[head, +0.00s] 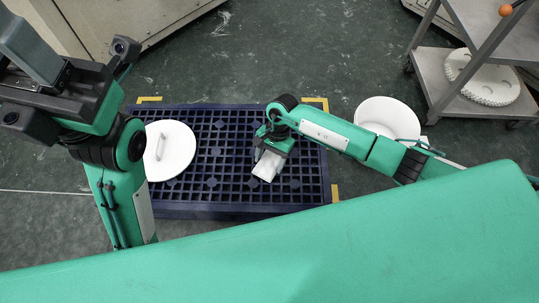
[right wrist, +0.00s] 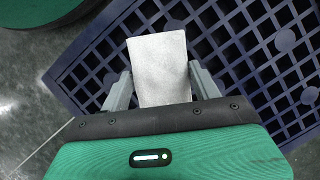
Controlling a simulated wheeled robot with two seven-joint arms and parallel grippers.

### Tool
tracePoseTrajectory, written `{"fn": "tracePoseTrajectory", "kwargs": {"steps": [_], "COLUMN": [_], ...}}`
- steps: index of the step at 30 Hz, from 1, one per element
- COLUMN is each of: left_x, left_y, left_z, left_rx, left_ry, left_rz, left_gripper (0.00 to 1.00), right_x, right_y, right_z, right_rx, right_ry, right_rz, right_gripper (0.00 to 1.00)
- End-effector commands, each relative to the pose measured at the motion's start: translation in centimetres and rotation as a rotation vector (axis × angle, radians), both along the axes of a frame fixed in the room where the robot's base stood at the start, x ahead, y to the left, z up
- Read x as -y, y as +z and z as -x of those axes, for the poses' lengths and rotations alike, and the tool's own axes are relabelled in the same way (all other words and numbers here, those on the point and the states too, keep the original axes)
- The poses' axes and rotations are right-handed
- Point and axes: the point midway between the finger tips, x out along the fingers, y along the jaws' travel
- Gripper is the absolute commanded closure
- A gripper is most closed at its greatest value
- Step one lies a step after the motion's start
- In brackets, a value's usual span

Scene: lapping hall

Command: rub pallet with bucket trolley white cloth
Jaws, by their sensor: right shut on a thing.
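The dark blue grid pallet (head: 235,204) lies on the floor in the middle of the head view, and its lattice fills the back of the right wrist view (right wrist: 285,42). My right gripper (head: 268,156) is over the pallet, right of its middle. It is shut on a white cloth (head: 267,167), a folded pad that shows between the two fingers in the right wrist view (right wrist: 158,65). I cannot tell whether the cloth touches the pallet. My left gripper (head: 40,75) is raised close to the camera at the upper left, with its jaws unclear.
A white round lid with a handle (head: 177,152) lies on the pallet's left part. A white round vessel (head: 388,116) stands right of the pallet, partly behind my right arm. A grey shelf trolley (head: 437,73) holds a white toothed disc (head: 482,80). Yellow marks edge the pallet.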

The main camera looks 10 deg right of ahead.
Motion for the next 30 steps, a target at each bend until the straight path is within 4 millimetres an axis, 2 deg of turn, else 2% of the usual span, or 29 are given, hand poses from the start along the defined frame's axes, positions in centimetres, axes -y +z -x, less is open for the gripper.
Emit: {"fn": "tracePoseTrajectory", "kwargs": {"steps": [1,6,19,22,24,26,30], "left_x": [0.1,-0.4,-0.8,-0.8,-0.9,-1.1,-1.5], "left_y": [0.2,-0.1,-0.7,-0.2,0.2,-0.2,-0.8], "left_z": [0.0,-0.3,-0.6,-0.6,-0.6,-1.1,-1.8], "left_rx": [-0.005,-0.022,-0.041,-0.038,-0.034,-0.060,-0.116], "left_ry": [-0.001,0.011,0.025,0.026,0.027,0.037,0.056], "left_rz": [-0.006,0.004,0.005,0.006,0.009,0.007,0.005], "left_gripper": [0.64,0.64,0.64,0.64,0.64,0.64,0.64], "right_x": [0.1,0.2,0.2,0.4,0.7,1.1,2.7], "right_y": [0.8,2.1,2.5,3.5,5.2,7.2,13.4], "right_z": [-0.1,-0.5,-0.6,-1.0,-1.7,-2.4,-4.2], "right_rx": [0.001,0.001,0.000,0.006,0.015,0.023,0.043], "right_ry": [-0.001,-0.009,-0.011,0.009,0.041,0.085,0.225], "right_rz": [0.000,0.000,0.000,0.000,0.000,0.000,0.002], "right_gripper": [0.55,0.55,0.55,0.55,0.55,0.55,0.55]}}
